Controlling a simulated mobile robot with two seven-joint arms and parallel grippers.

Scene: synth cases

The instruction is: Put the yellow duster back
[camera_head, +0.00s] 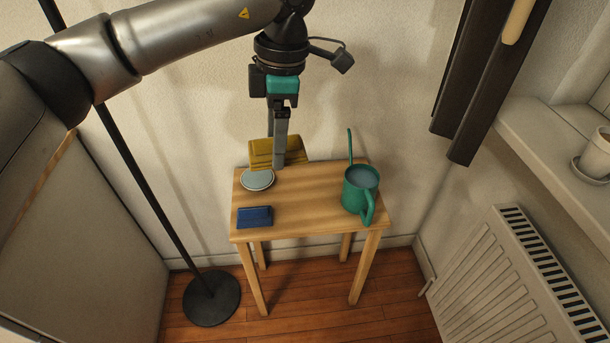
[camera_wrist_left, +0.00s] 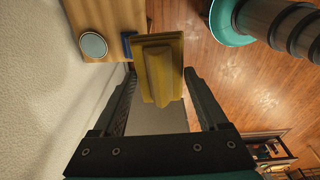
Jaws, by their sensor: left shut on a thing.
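My right gripper is not in view.
On the table are a round pale lid or dish (camera_head: 257,180), a blue block-like cloth or sponge (camera_head: 254,217) and a green watering can (camera_head: 352,199). A black stand (camera_head: 211,299) is at left, a radiator (camera_head: 500,280) at right. The table's front middle is clear.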

